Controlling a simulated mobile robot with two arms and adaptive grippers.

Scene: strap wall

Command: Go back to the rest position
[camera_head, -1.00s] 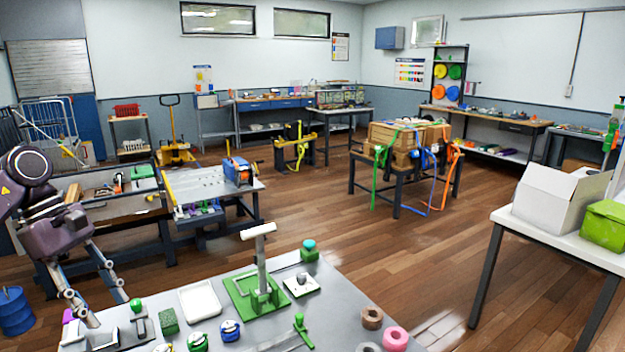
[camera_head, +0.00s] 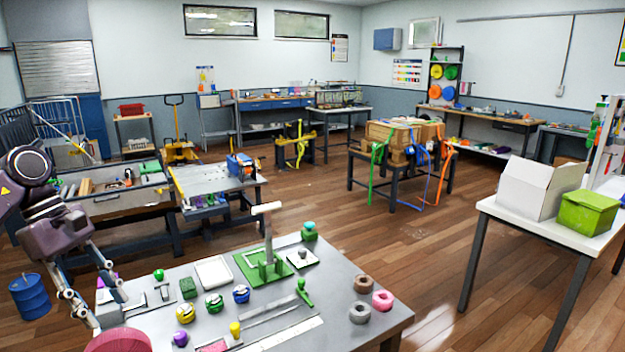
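My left gripper (camera_head: 105,308) hangs at the left edge of the head view, below its purple and dark arm. Its two silver fingers are spread apart with nothing visible between them. The fingertips are in front of the left end of the near grey table (camera_head: 385,318); whether they touch anything there I cannot tell. My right gripper is not in view.
The near table carries a green press (camera_head: 264,264), a white tray (camera_head: 213,272), tape rolls (camera_head: 382,300) and small balls. A white table (camera_head: 545,234) with a white box (camera_head: 535,187) and green box (camera_head: 588,213) stands right. Wooden floor (camera_head: 440,245) between is clear.

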